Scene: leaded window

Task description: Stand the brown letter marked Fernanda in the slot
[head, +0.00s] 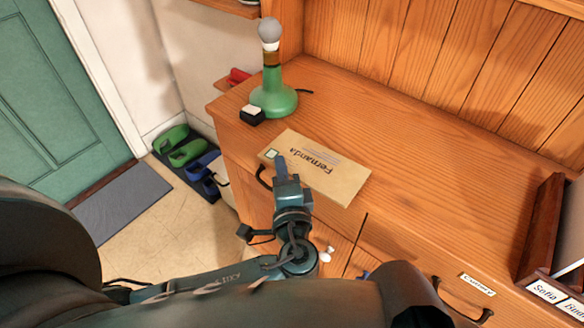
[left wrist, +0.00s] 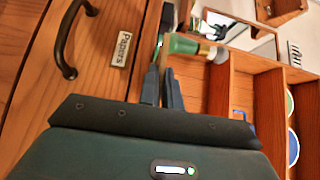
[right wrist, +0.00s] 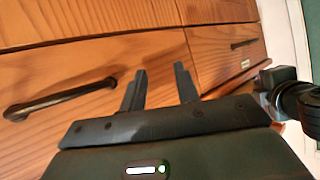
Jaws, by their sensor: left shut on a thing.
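The brown letter (head: 325,172) is marked Fernanda and has a stamp at its left end. It is at the front edge of the wooden desk top, below the green lamp; I cannot tell if it touches the top. My left gripper (head: 281,163) is shut on its left end. In the left wrist view the left fingers (left wrist: 161,90) are close together, with the letter hardly visible. A dark wooden rack (head: 541,225) stands at the right, with name labels including Sofia; its slots are mostly out of view. My right gripper (right wrist: 160,85) is open and empty before the drawer fronts.
The green lamp (head: 273,95) and a small black box (head: 252,115) stand at the desk's left end. The desk top right of the letter is clear up to the rack. Drawers with dark handles (head: 463,299) are below. Green shoes (head: 180,147) lie on the floor.

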